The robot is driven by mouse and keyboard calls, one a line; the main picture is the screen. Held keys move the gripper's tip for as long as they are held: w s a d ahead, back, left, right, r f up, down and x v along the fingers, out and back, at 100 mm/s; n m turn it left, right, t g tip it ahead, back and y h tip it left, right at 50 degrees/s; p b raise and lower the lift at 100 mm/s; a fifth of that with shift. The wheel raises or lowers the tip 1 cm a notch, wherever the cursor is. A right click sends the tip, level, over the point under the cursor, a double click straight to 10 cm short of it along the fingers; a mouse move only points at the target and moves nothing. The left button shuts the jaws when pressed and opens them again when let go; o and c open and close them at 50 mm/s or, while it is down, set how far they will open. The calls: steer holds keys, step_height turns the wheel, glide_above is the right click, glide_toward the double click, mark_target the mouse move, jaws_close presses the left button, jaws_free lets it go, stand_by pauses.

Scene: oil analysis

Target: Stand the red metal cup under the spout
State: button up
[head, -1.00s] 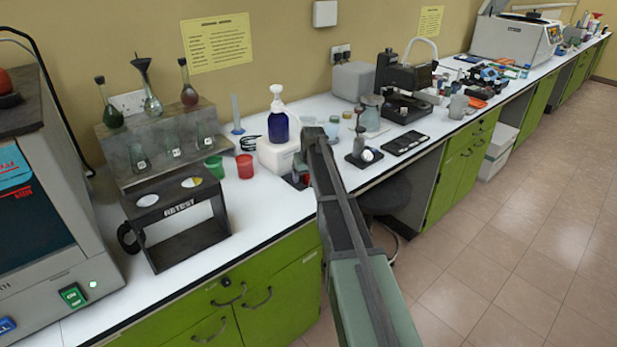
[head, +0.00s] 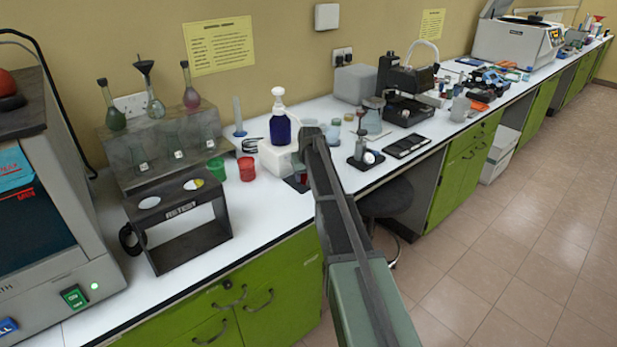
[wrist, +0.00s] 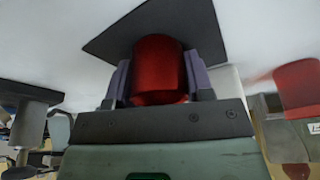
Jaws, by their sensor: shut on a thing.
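A shiny dark red metal cup (wrist: 158,62) is between the two fingers of my gripper (wrist: 158,82) in the wrist view. The gripper is shut on it. A black square mat (wrist: 108,38) on the white counter shows behind the cup; I cannot tell whether the cup touches it. There, a dark blue bottle (head: 280,128) with a white pump spout (head: 278,95) stands on a white block (head: 274,160), just left of my arm's end.
A second red cup (head: 246,169) and a green cup (head: 216,169) stand left of the white block. The second red cup also shows at right in the wrist view (wrist: 300,86). A black stand (head: 162,262) is nearer left. A small weighted stand (head: 364,152) is right of my arm.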

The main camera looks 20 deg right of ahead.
steer(key=shift+w+a+r, duration=0.1)
steer(key=shift+w+r, duration=0.05)
steer(key=shift+w, duration=0.4)
